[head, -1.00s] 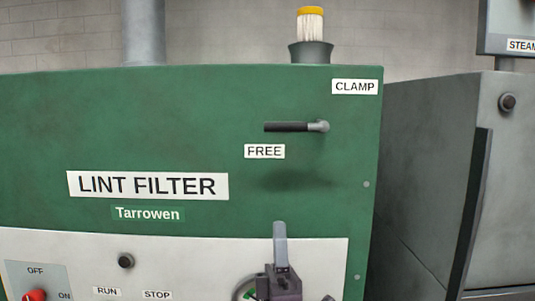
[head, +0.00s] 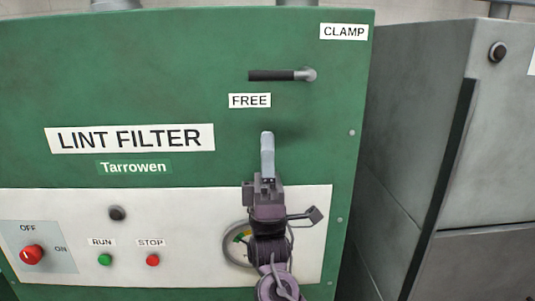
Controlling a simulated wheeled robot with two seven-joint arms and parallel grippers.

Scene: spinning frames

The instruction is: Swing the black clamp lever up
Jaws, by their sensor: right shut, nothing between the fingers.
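The black clamp lever (head: 271,75) is on the upper right of the green machine front. It lies level, its black grip pointing left from a grey pivot (head: 308,75). The CLAMP label (head: 344,32) is above and right of the pivot, and the FREE label (head: 249,101) is just below the grip's left end. My right gripper (head: 267,138) points up below the lever, its fingers together and empty. A gap of green panel shows between the fingertips and the lever in the head view. My left gripper is not in view.
The green lint filter machine (head: 200,60) has a pale lower panel with a red switch (head: 32,255), a green button (head: 105,260) and a red button (head: 152,261). A round gauge (head: 236,245) is partly hidden behind my right arm. A grey machine (head: 420,130) stands at the right.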

